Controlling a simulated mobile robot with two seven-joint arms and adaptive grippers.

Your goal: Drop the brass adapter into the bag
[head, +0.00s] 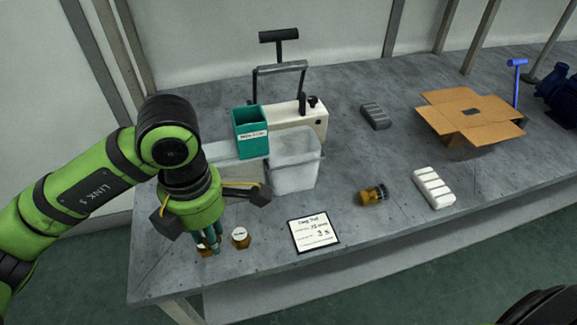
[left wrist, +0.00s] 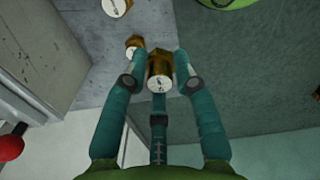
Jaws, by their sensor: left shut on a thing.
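My left gripper (head: 210,240) is low over the bench's front left. In the left wrist view its teal fingers (left wrist: 160,78) are shut on a brass adapter (left wrist: 159,72) with a white marked top; the marking is unreadable. In the head view the fingers mostly hide this piece. Another white-topped brass piece (head: 239,238) stands just right of the gripper. The wrist view shows two further brass pieces beyond the held one, a near one (left wrist: 133,43) and a far one (left wrist: 116,6). The pale, open-topped bag (head: 293,175) stands behind and right of the gripper, apart from it.
A teal bin (head: 251,140) and a white machine with a handle (head: 312,120) stand by the bag. A printed card (head: 315,234), a brass-and-dark fitting (head: 372,194), a white block (head: 433,188) and an open carton (head: 470,122) lie rightward. The bench's front edge is close to the gripper.

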